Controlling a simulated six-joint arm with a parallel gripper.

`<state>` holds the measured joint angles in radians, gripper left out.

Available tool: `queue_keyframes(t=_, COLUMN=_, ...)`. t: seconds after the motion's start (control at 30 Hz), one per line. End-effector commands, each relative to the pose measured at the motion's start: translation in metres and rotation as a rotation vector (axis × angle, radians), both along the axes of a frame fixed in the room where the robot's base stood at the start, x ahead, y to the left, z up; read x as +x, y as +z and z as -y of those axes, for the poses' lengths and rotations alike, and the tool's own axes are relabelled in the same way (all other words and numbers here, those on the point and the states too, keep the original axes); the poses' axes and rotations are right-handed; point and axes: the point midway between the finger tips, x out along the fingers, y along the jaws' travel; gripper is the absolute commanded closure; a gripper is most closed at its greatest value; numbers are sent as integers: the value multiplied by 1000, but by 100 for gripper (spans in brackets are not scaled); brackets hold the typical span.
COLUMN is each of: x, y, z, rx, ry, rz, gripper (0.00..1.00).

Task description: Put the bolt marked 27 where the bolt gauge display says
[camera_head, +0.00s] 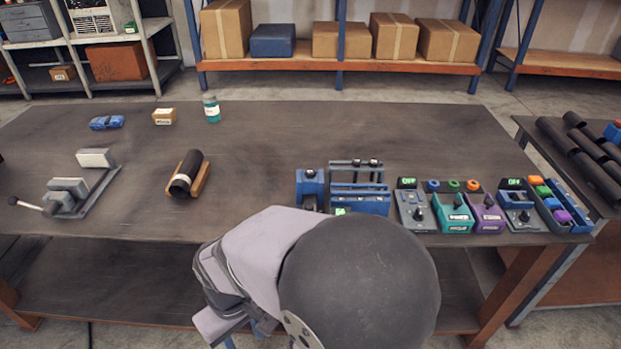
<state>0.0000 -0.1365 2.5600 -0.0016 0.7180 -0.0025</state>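I cannot make out a bolt marked 27; no number is readable. Small dark bolt-like heads show on the blue fixture (357,199) at centre right. A small lit green display (340,211) sits at its front, too small to read and partly hidden by my arm. Two more green-lit displays stand to the right, one on a grey box (415,212) and one on another grey box (524,217). I cannot tell which is the bolt gauge. My arm fills the bottom centre; my gripper does not show.
A black pipe (187,172) lies in a wooden cradle at centre left. A grey clamp (70,192) stands farther left. The table's middle back is clear.

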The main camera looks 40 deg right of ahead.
Motion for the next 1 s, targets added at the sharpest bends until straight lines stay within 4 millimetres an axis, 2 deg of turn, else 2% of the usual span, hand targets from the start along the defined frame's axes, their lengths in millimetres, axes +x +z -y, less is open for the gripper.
queue_keyframes(t=0.77, x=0, y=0, z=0, rx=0, ry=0, rz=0, gripper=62)
queue_keyframes(t=1.0, x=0, y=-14, z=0, rx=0, ry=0, rz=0, gripper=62)
